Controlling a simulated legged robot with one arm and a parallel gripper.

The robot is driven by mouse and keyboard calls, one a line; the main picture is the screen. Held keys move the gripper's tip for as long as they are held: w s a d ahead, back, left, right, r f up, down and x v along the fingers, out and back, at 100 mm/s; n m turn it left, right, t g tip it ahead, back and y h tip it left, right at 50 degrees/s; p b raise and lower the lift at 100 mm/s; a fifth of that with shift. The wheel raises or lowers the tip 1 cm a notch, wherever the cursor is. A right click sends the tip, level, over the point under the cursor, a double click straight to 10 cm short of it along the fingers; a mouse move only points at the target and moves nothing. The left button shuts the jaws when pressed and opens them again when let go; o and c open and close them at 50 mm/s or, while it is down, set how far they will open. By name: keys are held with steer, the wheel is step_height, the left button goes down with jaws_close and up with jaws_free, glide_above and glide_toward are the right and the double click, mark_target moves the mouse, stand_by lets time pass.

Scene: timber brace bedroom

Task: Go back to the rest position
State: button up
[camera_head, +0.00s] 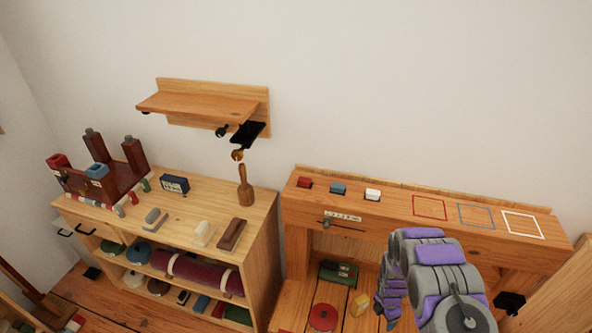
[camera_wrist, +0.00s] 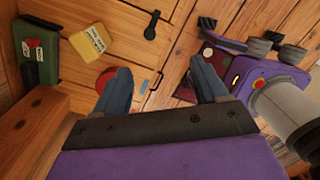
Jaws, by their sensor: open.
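My arm, purple and grey, rises at the lower right of the head view, in front of the wooden bench (camera_head: 388,224). My gripper (camera_wrist: 160,88) shows in the wrist view with its two blue-grey fingers spread apart and nothing between them. It points down toward the wooden floor (camera_wrist: 185,25). In the head view the fingertips are hidden or too small to make out. A red, a blue and a white block (camera_head: 372,194) sit in a row on the bench's left half. Red, blue and white square outlines (camera_head: 522,224) on its right half are empty.
A wooden cabinet (camera_head: 262,215) with several items stands left of the bench. A wall shelf (camera_head: 200,105) hangs above it. Under the bench lie a green box (camera_head: 338,272), a red disc (camera_head: 322,317) and a yellow block (camera_head: 360,304). The bench's right top is clear.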

step_height(320, 180, up, 23)
steer(key=s+d+m+g+h, duration=0.1)
steer(key=s+d+m+h, duration=0.1)
steer(key=m, duration=0.6)
steer(key=s+a+r+m, duration=0.3)
steer(key=s+r, duration=0.1)
steer(key=r, duration=0.3)
steer(key=s+a+r+m, duration=0.3)
steer(key=r, duration=0.5)
steer(key=s+a+r+m+y, duration=0.1)
steer(key=s+a+r+m, duration=0.3)
steer(key=s, duration=0.7)
steer(key=s+a+r+m+y, duration=0.1)
steer(key=s+a+r+m, duration=0.2)
steer(key=s+a+r, duration=0.4)
steer(key=s+a, duration=0.2)
steer(key=s, duration=0.3)
steer(key=shift+s+a+r+m+y, duration=0.15)
steer(key=shift+s+r+m+y, duration=0.1)
steer(key=shift+r+m+y, duration=0.15)
